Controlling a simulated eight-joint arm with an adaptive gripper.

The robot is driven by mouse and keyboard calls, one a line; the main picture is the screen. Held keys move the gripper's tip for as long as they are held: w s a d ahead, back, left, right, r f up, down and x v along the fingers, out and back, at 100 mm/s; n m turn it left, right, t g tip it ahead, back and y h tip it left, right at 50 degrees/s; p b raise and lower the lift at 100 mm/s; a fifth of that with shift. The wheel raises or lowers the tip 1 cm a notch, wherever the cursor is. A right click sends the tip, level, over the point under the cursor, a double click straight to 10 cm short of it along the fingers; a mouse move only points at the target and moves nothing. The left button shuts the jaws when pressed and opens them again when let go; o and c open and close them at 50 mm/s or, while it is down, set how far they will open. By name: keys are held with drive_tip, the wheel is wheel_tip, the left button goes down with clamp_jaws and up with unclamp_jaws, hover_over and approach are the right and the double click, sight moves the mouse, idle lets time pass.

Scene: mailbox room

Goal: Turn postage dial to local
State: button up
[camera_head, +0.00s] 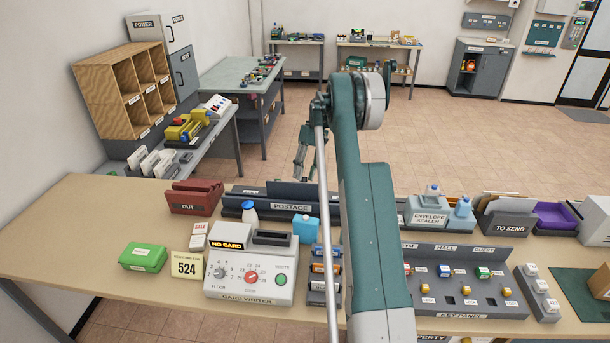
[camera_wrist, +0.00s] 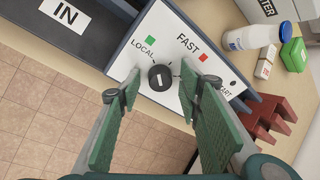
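The postage dial (camera_wrist: 160,78) is a round black knob with a white mark, on a white panel (camera_wrist: 183,108) in the wrist view. The mark runs roughly up and down in the picture; which end points is unclear. The LOCAL label (camera_wrist: 143,47) with a green square is above left of the dial, and the FAST label (camera_wrist: 188,44) with a red square above right. A third label is partly hidden by a finger. My gripper (camera_wrist: 160,70) is open, its green-padded fingers on either side of the dial, with visible gaps. In the head view, the POSTAGE unit (camera_head: 290,207) hides the dial.
A white bottle (camera_wrist: 250,37), a green box (camera_wrist: 294,54) and a red rack (camera_wrist: 271,115) stand beside the panel. In the head view, the card writer (camera_head: 252,270) and key panel (camera_head: 465,280) occupy the counter.

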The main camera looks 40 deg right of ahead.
drive_tip(key=v, duration=1.2)
idle(0.6)
drive_tip(key=a+f+m+p, duration=0.1)
drive_tip(key=m, duration=0.3)
drive_tip(key=a+f+m+g+h+p, duration=0.1)
drive_tip(key=m+p, duration=0.1)
drive_tip(key=m, duration=0.2)
drive_tip(key=a+f+m+p, duration=0.1)
drive_tip(key=m+p, duration=0.1)
drive_tip(key=m, duration=0.3)
drive_tip(key=shift+w+a+f+h, duration=0.15)
drive_tip(key=shift+a+f+h, duration=0.05)
drive_tip(key=shift+f+h, duration=0.1)
drive_tip(key=shift+p+x, duration=0.3)
drive_tip(key=shift+x, duration=3.6)
drive_tip(key=shift+c, duration=0.7)
